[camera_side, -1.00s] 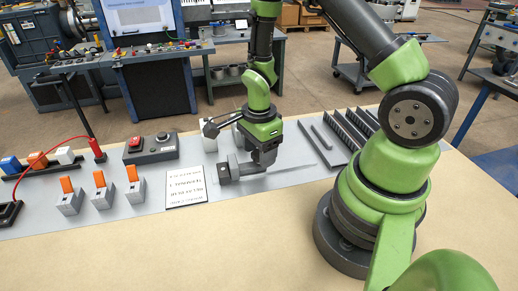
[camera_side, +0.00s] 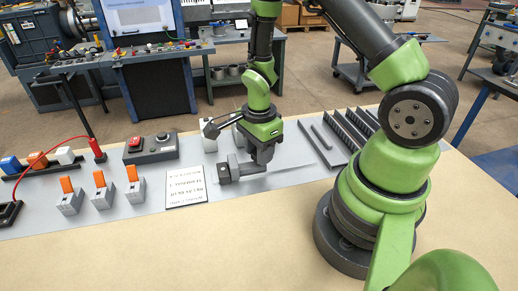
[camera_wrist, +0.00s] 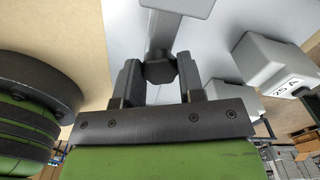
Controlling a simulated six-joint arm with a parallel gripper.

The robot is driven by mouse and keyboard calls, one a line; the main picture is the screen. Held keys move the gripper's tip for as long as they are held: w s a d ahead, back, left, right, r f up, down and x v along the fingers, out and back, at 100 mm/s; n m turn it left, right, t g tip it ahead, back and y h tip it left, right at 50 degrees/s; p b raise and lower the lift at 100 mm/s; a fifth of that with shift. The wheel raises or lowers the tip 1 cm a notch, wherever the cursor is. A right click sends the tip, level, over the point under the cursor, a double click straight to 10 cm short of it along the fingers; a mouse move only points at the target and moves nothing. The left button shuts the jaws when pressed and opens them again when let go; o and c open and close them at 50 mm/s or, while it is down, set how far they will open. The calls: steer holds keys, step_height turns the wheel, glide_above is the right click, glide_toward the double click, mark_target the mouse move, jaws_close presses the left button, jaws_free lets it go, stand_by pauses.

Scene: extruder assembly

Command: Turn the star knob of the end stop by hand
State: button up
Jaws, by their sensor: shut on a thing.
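In the wrist view the dark faceted star knob (camera_wrist: 160,70) sits between the two dark fingers of my gripper (camera_wrist: 160,78), which is shut on it. A light grey bar of the end stop (camera_wrist: 163,30) runs from the knob to a wider grey block at the top edge. In the side view my gripper (camera_side: 262,152) points down at the end stop (camera_side: 233,172), a grey piece low on the grey strip. The knob is too small and too covered by the fingers to make out there.
A printed card (camera_side: 186,188) lies left of the end stop. Further left stand a box with a red button (camera_side: 150,147) and several orange-lever switches (camera_side: 100,190). Slotted rails (camera_side: 348,128) lie to the right. In the wrist view a labelled grey block (camera_wrist: 270,65) stands close at the right.

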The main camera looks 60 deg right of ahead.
steer(key=o, duration=0.4)
steer(key=shift+n, duration=0.7)
steer(key=shift+c, duration=0.2)
steer(key=o, duration=0.4)
steer(key=shift+o, duration=0.2)
steer(key=shift+r, duration=0.1)
steer(key=shift+r, duration=2.9)
steer(key=shift+r, duration=0.1)
step_height(320, 180, up, 10)
steer(key=f, duration=0.1)
steer(key=s+a+r+n+t+y, duration=0.1)
steer(key=s+a+r+n+t, duration=0.2)
steer(key=n, duration=0.5)
steer(key=s+a+r+n+t+y, duration=0.1)
steer(key=s+a+r+n+t, duration=0.3)
steer(key=s+r+n, duration=0.3)
steer(key=shift+s+a+r+n, duration=0.35)
steer(key=shift+a+r+n, duration=0.25)
steer(key=shift+r+n, duration=0.45)
